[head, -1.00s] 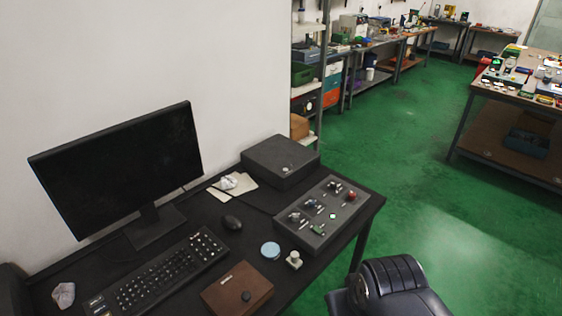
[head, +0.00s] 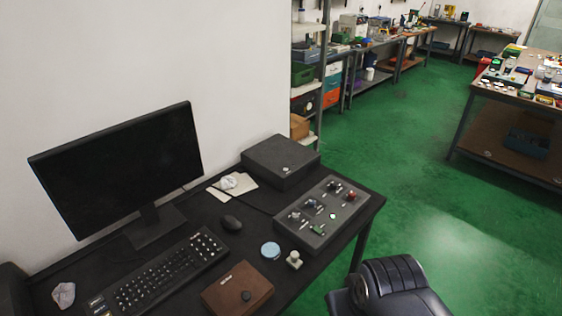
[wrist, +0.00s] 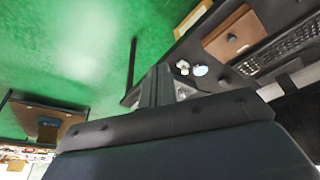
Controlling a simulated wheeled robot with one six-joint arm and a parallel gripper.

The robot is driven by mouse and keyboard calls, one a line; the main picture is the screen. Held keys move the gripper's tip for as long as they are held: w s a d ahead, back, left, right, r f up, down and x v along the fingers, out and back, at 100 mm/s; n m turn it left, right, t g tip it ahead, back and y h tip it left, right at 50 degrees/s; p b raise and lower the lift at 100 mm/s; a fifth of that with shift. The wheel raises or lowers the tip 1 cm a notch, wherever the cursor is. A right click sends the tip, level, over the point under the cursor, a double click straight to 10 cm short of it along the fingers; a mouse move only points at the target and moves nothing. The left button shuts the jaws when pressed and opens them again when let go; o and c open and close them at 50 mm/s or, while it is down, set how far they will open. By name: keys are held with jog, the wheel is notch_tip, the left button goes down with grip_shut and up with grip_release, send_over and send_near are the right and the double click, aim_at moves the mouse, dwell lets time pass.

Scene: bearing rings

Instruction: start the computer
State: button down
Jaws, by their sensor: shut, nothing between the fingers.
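The computer, a flat dark box (head: 281,162), lies at the back of the black desk in the head view, right of the monitor. A small light round spot (head: 287,169) shows on it, perhaps a button. The monitor (head: 120,165) has a dark screen. The computer does not show clearly in the wrist view. I cannot tell how far the fingers are from it.
The desk holds a keyboard (head: 160,275), a mouse (head: 232,223), a brown box (head: 238,290), a blue disc (head: 271,250) and a control panel (head: 347,203) with a green light. Green floor (head: 400,180) is open to the right.

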dwell(0.3)
jog(key=w+d+f+n+t+h, duration=0.15)
jog(key=w+d, duration=0.25)
jog(key=w, duration=0.5)
jog(key=w+d+f+n+t, duration=0.15)
jog(key=w+d, duration=0.25)
jog(key=w, duration=0.6)
jog(key=w+d+f+t+h, duration=0.15)
jog(key=w+d, duration=0.25)
jog(key=w, duration=0.5)
jog(key=w+d+f+n, duration=0.1)
jog(key=w+d+f, duration=0.5)
jog(key=w+f, duration=0.1)
jog(key=shift+n+p, duration=0.3)
jog(key=shift+n, duration=0.1)
jog(key=shift+a+t, duration=0.15)
jog(key=shift+t, duration=0.1)
